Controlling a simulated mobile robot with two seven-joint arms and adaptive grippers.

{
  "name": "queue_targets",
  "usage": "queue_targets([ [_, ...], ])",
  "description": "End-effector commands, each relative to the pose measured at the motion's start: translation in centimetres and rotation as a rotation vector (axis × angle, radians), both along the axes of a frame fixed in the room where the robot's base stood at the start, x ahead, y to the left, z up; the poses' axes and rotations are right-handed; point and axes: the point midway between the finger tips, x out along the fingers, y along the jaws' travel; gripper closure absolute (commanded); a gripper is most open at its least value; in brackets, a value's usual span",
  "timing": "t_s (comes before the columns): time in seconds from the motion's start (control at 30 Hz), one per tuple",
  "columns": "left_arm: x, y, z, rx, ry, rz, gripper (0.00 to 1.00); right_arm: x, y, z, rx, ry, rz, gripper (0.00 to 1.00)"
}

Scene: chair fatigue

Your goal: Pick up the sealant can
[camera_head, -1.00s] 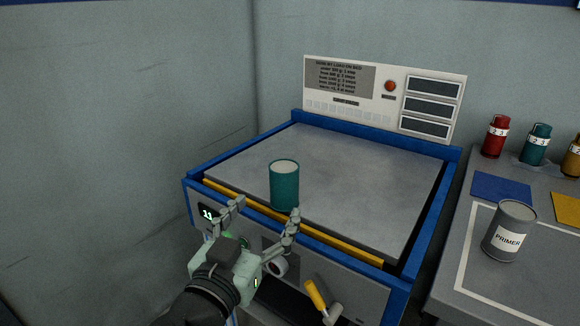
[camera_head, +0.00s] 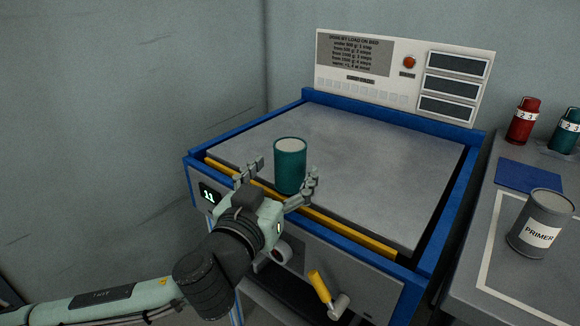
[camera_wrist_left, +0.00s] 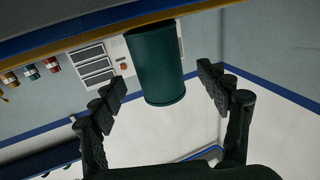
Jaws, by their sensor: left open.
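A teal can (camera_head: 290,172) with a pale top stands upright on the grey bed (camera_head: 370,150) of the blue-framed machine, near its front edge. Its label, if any, is not visible. My left gripper (camera_head: 283,176) is open at the front edge of the bed, with its fingers reaching toward the can from the front left. In the left wrist view the can (camera_wrist_left: 155,65) shows between the two spread fingers, with gaps on both sides. My right gripper is not in view.
A yellow bar (camera_head: 340,231) runs along the bed's front. A yellow-handled lever (camera_head: 320,287) is below it. A grey PRIMER can (camera_head: 541,224) and red (camera_head: 524,121) and teal (camera_head: 566,131) canisters stand on the right table. The bed behind the can is clear.

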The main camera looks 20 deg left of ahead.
Motion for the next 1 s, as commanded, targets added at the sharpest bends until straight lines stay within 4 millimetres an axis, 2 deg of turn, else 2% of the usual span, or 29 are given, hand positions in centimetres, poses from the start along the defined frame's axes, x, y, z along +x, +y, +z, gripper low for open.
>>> queue_targets([
  [0.1, 2.0, -0.1, 0.2, 0.003, -0.004, 0.001, 0.25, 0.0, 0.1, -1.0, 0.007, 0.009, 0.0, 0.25],
  [0.2, 3.1, -0.1, 0.1, 0.002, -0.001, 0.001, 0.25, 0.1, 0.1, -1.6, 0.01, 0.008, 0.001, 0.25],
  [0.5, 3.6, -0.2, -0.1, 0.0, 0.0, -0.001, 0.25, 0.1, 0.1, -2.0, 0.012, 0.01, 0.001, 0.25],
  [1.0, 3.6, -0.2, -0.1, 0.0, 0.0, -0.001, 0.87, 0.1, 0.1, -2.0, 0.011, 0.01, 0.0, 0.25],
])
